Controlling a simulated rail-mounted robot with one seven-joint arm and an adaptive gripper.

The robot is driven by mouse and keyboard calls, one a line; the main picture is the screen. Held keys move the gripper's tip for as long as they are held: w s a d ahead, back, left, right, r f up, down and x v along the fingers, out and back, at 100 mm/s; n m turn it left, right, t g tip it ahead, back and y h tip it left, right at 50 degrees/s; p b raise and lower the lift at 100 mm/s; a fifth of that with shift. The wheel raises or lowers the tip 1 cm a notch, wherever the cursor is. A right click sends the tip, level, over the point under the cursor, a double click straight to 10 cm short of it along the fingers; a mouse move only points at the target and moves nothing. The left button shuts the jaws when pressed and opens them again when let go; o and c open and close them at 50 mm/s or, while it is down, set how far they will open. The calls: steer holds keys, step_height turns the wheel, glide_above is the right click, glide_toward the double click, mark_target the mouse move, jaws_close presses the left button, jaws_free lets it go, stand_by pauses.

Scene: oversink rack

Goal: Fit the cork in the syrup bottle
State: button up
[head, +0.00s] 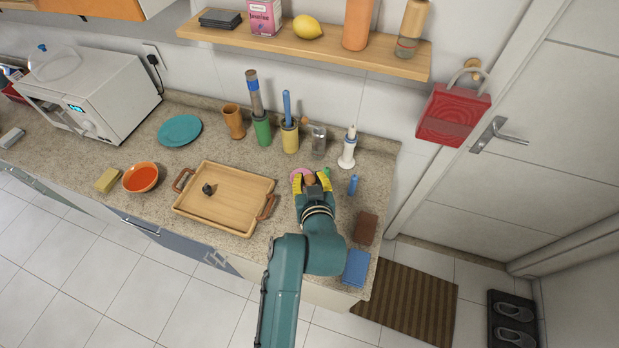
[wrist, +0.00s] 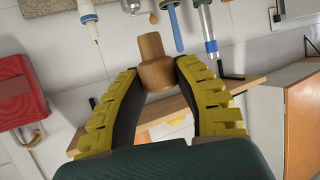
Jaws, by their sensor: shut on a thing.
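My gripper (wrist: 155,82) is shut on the cork (wrist: 153,50), a brown wooden stopper with a narrow end and a wider end. In the wrist view its wide end is between the yellow fingers and its narrow end points away from my palm. In the head view my gripper (head: 311,184) is above the counter, right of the wooden tray, and the cork (head: 310,180) shows as a small brown spot between the fingers. I cannot tell for certain which vessel is the syrup bottle; a white upright dispenser-like one (head: 347,152) stands behind my gripper.
Behind are a grey metal container (head: 319,142), yellow holder (head: 290,140), green holder (head: 262,132) and brown cup (head: 233,122). A pink item (head: 297,174) lies partly hidden by my gripper. A small blue item (head: 352,185) stands to its right. The shelf (head: 300,52) hangs above.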

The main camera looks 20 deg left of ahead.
steer(key=shift+f+b, duration=1.7)
steer(key=shift+f, duration=0.9)
steer(key=shift+f, duration=0.1)
steer(key=shift+f, duration=0.35)
steer(key=shift+f+b, duration=1.15)
steer(key=shift+f, duration=0.1)
steer(key=o, duration=0.8)
steer(key=shift+r, duration=0.1)
steer(key=shift+s+d, duration=0.1)
steer(key=v, duration=1.2)
